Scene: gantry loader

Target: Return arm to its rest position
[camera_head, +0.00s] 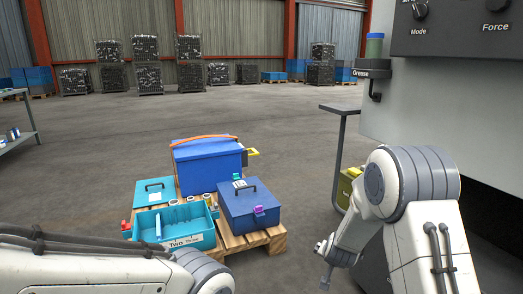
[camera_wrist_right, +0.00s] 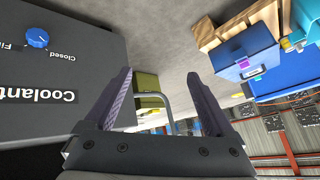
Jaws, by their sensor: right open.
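My right gripper (camera_wrist_right: 163,95) shows in the right wrist view with its two dark fingers spread apart and nothing between them. In the head view my right arm is bent, and its end (camera_head: 328,250) hangs low in front of the machine, to the right of the pallet. My left arm (camera_head: 110,270) lies across the lower left of the head view. The left gripper is outside both views.
A wooden pallet (camera_head: 255,238) bears a big blue box (camera_head: 205,165), a smaller blue box (camera_head: 250,205) and an open teal bin (camera_head: 172,226). A grey machine (camera_head: 440,110) stands at right, beside a table leg (camera_head: 338,160) and an olive container (camera_head: 345,188). Open floor lies behind.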

